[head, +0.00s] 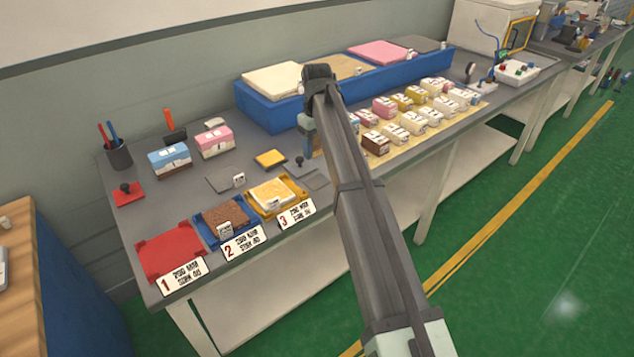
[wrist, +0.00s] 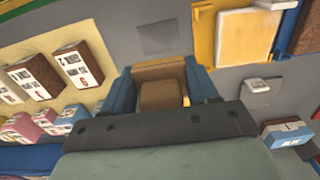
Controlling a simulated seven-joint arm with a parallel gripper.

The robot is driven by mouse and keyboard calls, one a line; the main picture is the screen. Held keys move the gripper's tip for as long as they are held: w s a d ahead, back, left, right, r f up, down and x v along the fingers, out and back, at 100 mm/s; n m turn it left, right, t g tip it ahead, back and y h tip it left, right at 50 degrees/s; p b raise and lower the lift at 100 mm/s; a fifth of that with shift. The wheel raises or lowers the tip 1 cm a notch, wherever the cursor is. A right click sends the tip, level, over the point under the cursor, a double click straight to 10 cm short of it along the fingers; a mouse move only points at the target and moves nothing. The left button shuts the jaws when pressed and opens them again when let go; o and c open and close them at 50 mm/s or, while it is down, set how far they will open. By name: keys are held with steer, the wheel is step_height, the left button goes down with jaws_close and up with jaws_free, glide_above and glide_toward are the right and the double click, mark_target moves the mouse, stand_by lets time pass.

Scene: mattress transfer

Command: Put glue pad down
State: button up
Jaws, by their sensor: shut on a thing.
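My gripper (wrist: 164,78) shows in the wrist view with its two blue fingers on either side of a tan-brown block (wrist: 161,94), which I take to be the glue pad. The fingers are shut on it, and it is over the grey table. In the head view my gripper (head: 311,138) is mostly hidden behind my arm, between the numbered trays and the rows of small boxes. I cannot tell whether the block touches the table. A flat grey square (wrist: 158,38) lies on the table beyond the fingertips in the wrist view.
At the table's front edge are a red tray (head: 155,247), a blue tray with a brown slab (head: 222,214) and a yellow tray with a cream slab (head: 270,192). Several small boxes (head: 412,122) stand right of my arm. A long blue bin (head: 262,112) is behind.

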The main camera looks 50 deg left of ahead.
mark_target(317, 136)
stand_by(0.4)
steer(key=shift+f, duration=4.8)
steer(key=shift+f, duration=0.6)
steer(key=o, duration=1.3)
steer(key=shift+d+f, duration=0.1)
steer(key=shift+o, duration=0.5)
steer(key=shift+s, duration=0.15)
steer(key=shift+s+f, duration=0.1)
steer(key=r, duration=1.5)
steer(key=shift+w+a, duration=0.2)
steer(key=shift+w, duration=0.15)
